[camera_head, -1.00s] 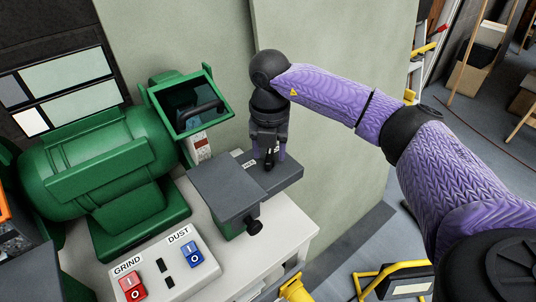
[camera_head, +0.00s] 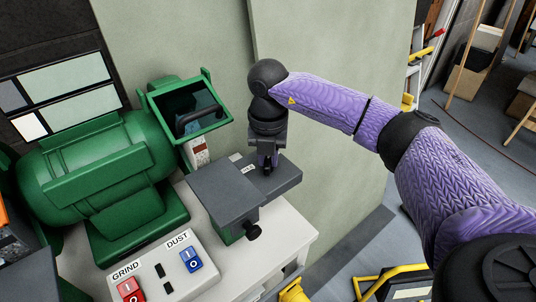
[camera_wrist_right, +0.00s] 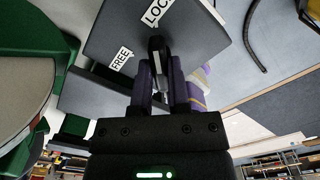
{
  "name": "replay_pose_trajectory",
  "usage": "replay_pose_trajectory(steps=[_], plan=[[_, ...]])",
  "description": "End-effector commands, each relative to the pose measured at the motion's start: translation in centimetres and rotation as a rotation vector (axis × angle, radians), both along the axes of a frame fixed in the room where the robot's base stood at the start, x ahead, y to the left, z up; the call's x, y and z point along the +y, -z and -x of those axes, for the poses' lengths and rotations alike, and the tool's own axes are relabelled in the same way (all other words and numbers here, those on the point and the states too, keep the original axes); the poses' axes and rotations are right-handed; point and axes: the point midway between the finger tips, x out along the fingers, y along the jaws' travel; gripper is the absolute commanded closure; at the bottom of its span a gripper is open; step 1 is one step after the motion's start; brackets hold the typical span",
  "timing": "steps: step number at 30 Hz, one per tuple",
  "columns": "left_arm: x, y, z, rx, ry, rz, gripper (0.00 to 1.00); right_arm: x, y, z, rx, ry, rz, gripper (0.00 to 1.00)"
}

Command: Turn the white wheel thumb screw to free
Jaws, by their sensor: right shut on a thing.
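The thumb screw (camera_wrist_right: 156,47) shows in the right wrist view as a small black upright piece on a dark grey block. Labels "FREE" (camera_wrist_right: 121,58) and "LOC…" (camera_wrist_right: 156,13) flank it, the second cut off by the frame. My right gripper (camera_wrist_right: 160,72) is shut on the thumb screw, its purple fingers on either side. In the head view my right gripper (camera_head: 267,163) points down at the grey tool rest (camera_head: 283,180), where its fingers mostly hide the screw. My left gripper is not in view.
A green grinder (camera_head: 100,165) stands at the left on a pale bench (camera_head: 285,235). A second grey rest (camera_head: 225,190) with a black side knob (camera_head: 253,231) sits nearer. A GRIND/DUST switch box (camera_head: 150,265) is in front. A plain wall panel (camera_head: 330,110) stands close behind my gripper.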

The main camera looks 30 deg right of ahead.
Motion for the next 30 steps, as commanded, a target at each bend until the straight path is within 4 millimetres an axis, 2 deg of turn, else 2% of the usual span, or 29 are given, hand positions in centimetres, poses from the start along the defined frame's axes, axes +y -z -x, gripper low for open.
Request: replay_pose_trajectory(steps=[5, 14, 30], plan=[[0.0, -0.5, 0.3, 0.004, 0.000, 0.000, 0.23, 0.0, -0.2, 0.0, -0.001, -0.075, 0.000, 1.00], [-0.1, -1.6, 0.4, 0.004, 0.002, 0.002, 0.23, 0.0, -0.3, 0.0, -0.001, -0.330, 0.000, 1.00], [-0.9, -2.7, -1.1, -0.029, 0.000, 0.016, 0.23, 0.0, -0.2, -0.1, -0.002, -0.843, 0.000, 1.00]])
